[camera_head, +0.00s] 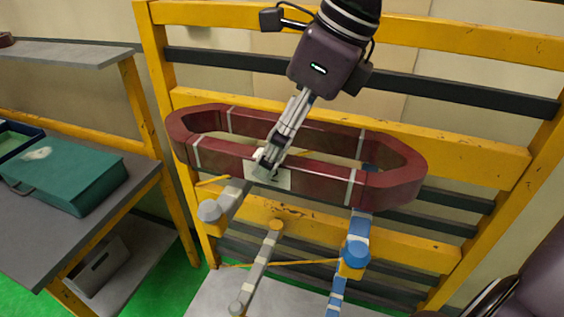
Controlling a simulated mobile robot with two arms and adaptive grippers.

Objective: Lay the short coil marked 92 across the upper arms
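The dark red coil (320,171), a long ring with pointed ends and pale bands, spans the middle of the head view. A white label (282,180) is on its near side; its marking is mostly hidden by the fingers. My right gripper (268,163) comes down from the top, with its fingers closed on the near side at the label. The upper arms, one grey (228,203) and one blue (358,235), project toward me below the coil. I cannot tell whether the coil touches them. My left gripper is out of view.
A yellow frame (465,258) with dark rails stands behind the coil. A lower grey arm (262,262) and a lower blue arm (337,295) project beneath. At left, a grey table (30,240) holds a green case (75,178).

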